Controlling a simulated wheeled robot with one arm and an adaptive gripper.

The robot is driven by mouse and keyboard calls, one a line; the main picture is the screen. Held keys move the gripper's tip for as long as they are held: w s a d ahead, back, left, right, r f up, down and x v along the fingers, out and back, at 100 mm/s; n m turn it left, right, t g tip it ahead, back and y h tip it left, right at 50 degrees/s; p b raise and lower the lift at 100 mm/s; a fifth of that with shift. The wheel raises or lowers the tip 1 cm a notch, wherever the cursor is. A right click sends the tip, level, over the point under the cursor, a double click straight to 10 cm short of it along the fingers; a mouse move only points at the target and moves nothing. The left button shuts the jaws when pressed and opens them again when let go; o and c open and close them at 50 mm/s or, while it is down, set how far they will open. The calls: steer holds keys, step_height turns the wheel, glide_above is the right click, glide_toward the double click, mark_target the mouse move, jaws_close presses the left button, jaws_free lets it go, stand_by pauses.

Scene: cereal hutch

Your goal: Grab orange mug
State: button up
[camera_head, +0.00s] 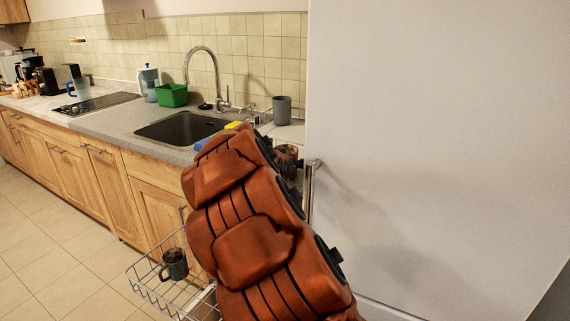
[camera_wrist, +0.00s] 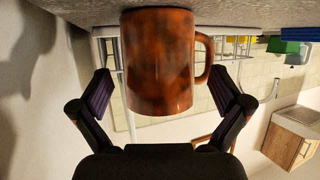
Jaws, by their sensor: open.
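The orange mug (camera_wrist: 158,62), mottled orange-brown, fills the upper middle of the wrist view, which is upside down. Its handle is on the right of that view. My gripper (camera_wrist: 160,82) is open, with one dark finger on each side of the mug and a visible gap on both sides. In the head view my orange arm covers most of this spot, and the gripper is largely hidden. A small brown patch past the arm's end there looks like the mug.
A grey cup (camera_head: 281,110) stands near the wall by the tall white panel (camera_head: 440,130). A dark mug (camera_head: 174,264) sits in a low wire basket (camera_head: 150,290). The sink (camera_head: 183,128), faucet (camera_head: 215,75) and green container (camera_head: 172,95) are left of the arm. Floor at left is clear.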

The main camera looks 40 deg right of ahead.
steer(key=shift+w+d+f, duration=0.1)
steer(key=shift+w+d, duration=0.5)
steer(key=shift+d, duration=0.3)
steer(key=shift+w+d+f, duration=0.25)
steer(key=shift+d+f, duration=0.1)
steer(key=shift+d, duration=0.05)
steer(key=shift+c, duration=0.2)
steer(key=shift+r, duration=0.1)
steer(key=c, duration=1.3)
